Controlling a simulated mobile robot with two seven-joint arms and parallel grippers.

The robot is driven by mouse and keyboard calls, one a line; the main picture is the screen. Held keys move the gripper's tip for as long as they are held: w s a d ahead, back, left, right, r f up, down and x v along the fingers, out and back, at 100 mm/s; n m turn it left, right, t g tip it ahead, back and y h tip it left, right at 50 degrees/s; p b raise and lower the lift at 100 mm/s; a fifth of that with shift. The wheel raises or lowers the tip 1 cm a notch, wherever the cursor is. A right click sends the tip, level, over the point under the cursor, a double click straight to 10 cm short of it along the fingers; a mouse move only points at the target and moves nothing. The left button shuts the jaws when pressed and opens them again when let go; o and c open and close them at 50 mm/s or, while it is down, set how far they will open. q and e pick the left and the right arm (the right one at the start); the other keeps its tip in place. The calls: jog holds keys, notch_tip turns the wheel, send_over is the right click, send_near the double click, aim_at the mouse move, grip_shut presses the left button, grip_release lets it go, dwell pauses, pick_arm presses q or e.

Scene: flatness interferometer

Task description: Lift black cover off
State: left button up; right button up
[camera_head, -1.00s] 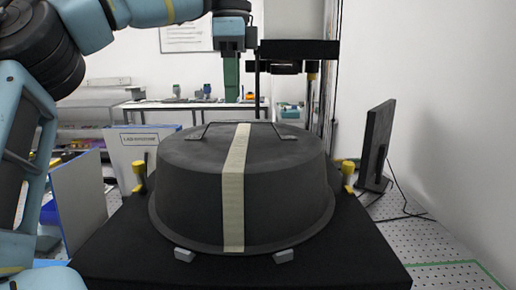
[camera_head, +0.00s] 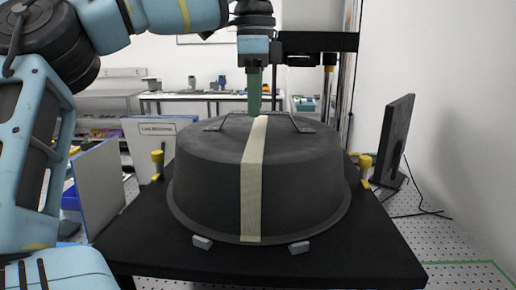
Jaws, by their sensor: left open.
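The black cover (camera_head: 310,185) is a round, low drum with a wide bottom rim. It sits level on a black table (camera_head: 140,245). A pale tape strip (camera_head: 252,190) runs over its top and down its front. A thin dark handle (camera_head: 290,120) stands on its top. My left gripper (camera_head: 254,108) points straight down with green fingers, over the middle of the cover. It is open, and its tips overlap the handle bar in the picture. I cannot tell whether they touch it. My right gripper is not in view.
Yellow-topped posts stand left (camera_head: 157,163) and right (camera_head: 365,168) of the cover. Small grey blocks (camera_head: 202,242) lie at its front rim. A dark monitor (camera_head: 396,135) stands at the right. A dark horizontal arm (camera_head: 315,42) on a column is behind the gripper.

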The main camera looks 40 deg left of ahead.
pick_arm(q)
jog(key=shift+w+f, duration=0.1)
jog(key=shift+f, duration=1.55)
jog(key=shift+c, duration=0.2)
grip_shut()
